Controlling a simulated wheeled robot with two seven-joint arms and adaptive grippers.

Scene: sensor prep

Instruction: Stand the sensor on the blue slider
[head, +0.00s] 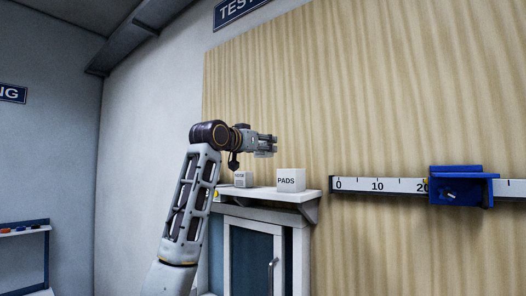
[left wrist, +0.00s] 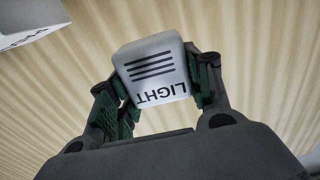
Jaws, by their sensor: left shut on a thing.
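A white block marked LIGHT (left wrist: 155,70), which I take to be the sensor, sits between the fingers of my left gripper in the left wrist view. My left gripper (left wrist: 160,88) is shut on it, with a finger on each side. In the head view my left gripper (head: 268,145) is above the white shelf, and the block is hard to make out there. The blue slider (head: 460,187) is on the wall rail at the right, near the 20 mark, well apart from the gripper. It has a flat top plate. My right gripper is not in view.
A PADS box (head: 291,180) and a smaller white labelled box (head: 241,179) stand on the white shelf (head: 306,195) below the gripper. The numbered rail (head: 395,186) runs along the wooden wall (head: 370,90). Open space lies between shelf and slider.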

